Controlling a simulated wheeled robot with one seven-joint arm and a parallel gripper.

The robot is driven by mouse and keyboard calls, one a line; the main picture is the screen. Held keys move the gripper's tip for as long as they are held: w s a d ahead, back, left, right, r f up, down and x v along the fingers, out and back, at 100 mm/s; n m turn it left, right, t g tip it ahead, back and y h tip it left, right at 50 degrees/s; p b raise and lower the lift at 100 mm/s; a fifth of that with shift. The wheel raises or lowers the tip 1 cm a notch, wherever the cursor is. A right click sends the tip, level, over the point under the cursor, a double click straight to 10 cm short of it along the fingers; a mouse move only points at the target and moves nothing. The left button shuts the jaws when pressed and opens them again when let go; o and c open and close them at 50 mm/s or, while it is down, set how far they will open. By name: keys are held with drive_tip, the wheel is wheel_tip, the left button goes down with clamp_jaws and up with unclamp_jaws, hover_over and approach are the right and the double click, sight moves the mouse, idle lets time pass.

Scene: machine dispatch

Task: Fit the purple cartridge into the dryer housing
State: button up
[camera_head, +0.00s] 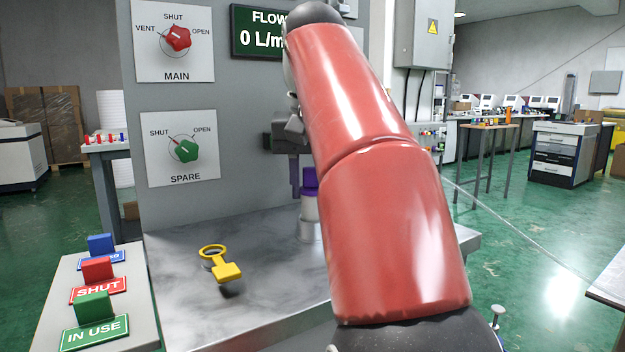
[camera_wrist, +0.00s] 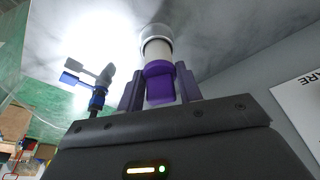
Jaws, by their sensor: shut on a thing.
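The purple cartridge (camera_head: 309,182) has a purple cap and a pale white body. It stands upright below my gripper (camera_head: 296,178), partly hidden behind my red arm in the head view. In the wrist view my gripper (camera_wrist: 159,92) has its two purple fingers on either side of the purple cap (camera_wrist: 159,82), shut on it. The dryer housing (camera_head: 307,232) looks like a short grey metal cup on the bench under the cartridge. Its rim also shows in the wrist view (camera_wrist: 155,31) around the far end of the white body. How deep the body sits is unclear.
The panel behind carries a red MAIN knob (camera_head: 178,38), a green SPARE knob (camera_head: 187,151) and a flow display (camera_head: 262,32). Coloured tags (camera_head: 97,270) stand at front left.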

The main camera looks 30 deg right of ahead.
drive_tip(key=shift+f+b, duration=0.6)
drive_tip(key=shift+f, duration=0.3)
drive_tip(key=o, duration=1.2)
drive_tip(key=shift+o, duration=0.5)
drive_tip(key=o, duration=0.3)
drive_tip(key=shift+r, duration=0.2)
drive_tip(key=shift+r+p, duration=2.9)
drive_tip(key=shift+p, duration=0.1)
